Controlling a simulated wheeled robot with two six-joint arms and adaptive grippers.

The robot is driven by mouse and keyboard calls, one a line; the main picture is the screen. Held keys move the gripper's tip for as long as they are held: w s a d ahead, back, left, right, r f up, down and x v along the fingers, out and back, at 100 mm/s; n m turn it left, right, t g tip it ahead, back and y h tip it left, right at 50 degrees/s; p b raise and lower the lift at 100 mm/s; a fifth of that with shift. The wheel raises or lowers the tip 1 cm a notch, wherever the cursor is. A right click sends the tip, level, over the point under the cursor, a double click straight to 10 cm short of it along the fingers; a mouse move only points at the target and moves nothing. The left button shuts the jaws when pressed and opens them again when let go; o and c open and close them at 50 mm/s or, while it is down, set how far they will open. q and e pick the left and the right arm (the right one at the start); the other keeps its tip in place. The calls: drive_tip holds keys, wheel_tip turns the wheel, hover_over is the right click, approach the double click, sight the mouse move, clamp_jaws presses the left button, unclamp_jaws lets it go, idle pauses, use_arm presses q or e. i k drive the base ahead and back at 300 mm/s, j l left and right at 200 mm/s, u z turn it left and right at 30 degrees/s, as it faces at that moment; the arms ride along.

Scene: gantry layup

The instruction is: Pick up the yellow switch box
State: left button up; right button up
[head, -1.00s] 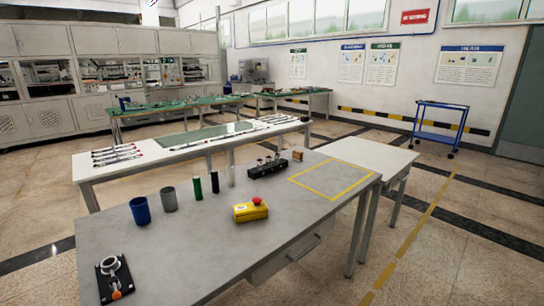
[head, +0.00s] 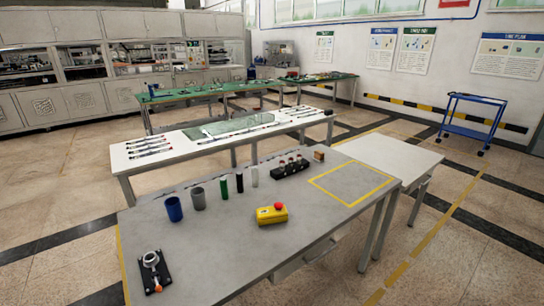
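The yellow switch box (head: 271,214) with a red button on top sits on the grey table (head: 225,250), near its front edge, right of the middle. It stands apart from the other things on the table, and nothing covers it. Neither of my grippers shows in the head view.
A blue cup (head: 174,209), a grey cup (head: 198,198), a green cylinder (head: 223,190) and a black holder (head: 290,168) line the table's back. A black plate with a ring (head: 154,271) lies front left. A yellow-outlined square (head: 350,183) at right is empty.

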sight(270, 215)
drive_tip(key=l+u, duration=0.1)
drive_tip(key=u, duration=0.3)
drive_tip(key=i+l+u, duration=0.1)
drive_tip(key=u, duration=0.25)
drive_tip(key=l+u, duration=0.2)
drive_tip(key=u, duration=0.2)
drive_tip(key=l+u, duration=0.2)
drive_tip(key=l, duration=0.55)
drive_tip(key=k+l+u, duration=0.2)
drive_tip(key=l, duration=0.5)
drive_tip(key=l+u, duration=0.2)
drive_tip(key=l, duration=0.55)
